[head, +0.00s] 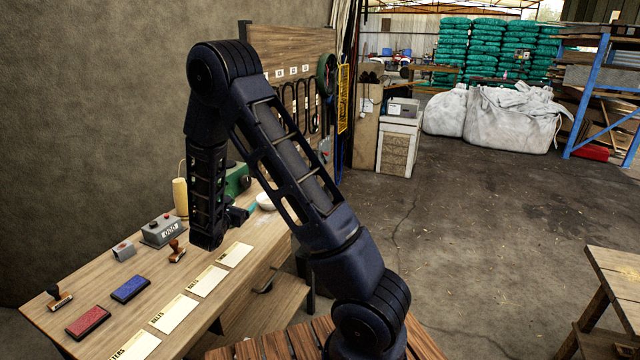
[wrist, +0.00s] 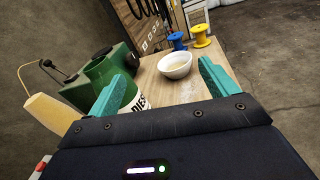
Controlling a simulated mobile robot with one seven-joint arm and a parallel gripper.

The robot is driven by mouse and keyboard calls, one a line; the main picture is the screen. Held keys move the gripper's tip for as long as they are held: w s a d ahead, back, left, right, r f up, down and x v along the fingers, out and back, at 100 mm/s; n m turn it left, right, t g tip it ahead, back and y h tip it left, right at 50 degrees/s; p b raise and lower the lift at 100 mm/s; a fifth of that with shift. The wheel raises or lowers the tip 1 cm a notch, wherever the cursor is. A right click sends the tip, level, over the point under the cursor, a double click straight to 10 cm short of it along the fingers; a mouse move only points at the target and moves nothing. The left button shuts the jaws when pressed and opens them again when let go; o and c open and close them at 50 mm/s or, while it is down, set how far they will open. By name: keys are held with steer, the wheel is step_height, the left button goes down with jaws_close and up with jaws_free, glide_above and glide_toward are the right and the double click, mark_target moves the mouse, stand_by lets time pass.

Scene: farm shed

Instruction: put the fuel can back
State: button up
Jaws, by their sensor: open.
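The fuel can is most likely the green container (wrist: 101,70) with a white band reading "DIE" in the wrist view. It stands on the wooden bench at my gripper's left finger, its lower part hidden behind the finger and gripper body. I cannot tell if the finger touches it. In the head view, green shows on the bench (head: 238,178) behind my arm, mostly hidden. My gripper (wrist: 163,70) is low over the bench, with its teal fingers wide apart and nothing visibly held between them. In the head view my gripper (head: 248,208) is partly hidden by my arm.
A white bowl (wrist: 175,66) is just beyond the fingers, with blue (wrist: 177,41) and yellow (wrist: 201,37) spools behind. A beige cylinder (wrist: 50,113) is at the left. Labelled cards (head: 208,281), ink pads (head: 130,288) and stamps (head: 177,250) lie on the bench's near part.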

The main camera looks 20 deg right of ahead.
steer(key=s+d+r+m+g+h, duration=0.1)
steer(key=s+d+r+m+g, duration=0.55)
steer(key=d, duration=0.35)
steer(key=s+d+r+m+g, duration=0.5)
steer(key=s+d+r+m, duration=0.25)
steer(key=d, duration=0.35)
steer(key=s+r+m+y, duration=0.2)
steer(key=s+m+y, duration=0.1)
steer(key=s, duration=0.4)
steer(key=s+a+r+m+t+y, duration=0.1)
steer(key=s+r+m+y, duration=0.2)
steer(key=s, duration=0.4)
steer(key=s+a+r+m+t+y, duration=0.1)
steer(key=s+r+m+y, duration=0.1)
steer(key=s+m+y, duration=0.3)
steer(key=shift+s+r+m, duration=0.35)
steer(key=shift+s+m, duration=0.6)
steer(key=shift+m, duration=0.15)
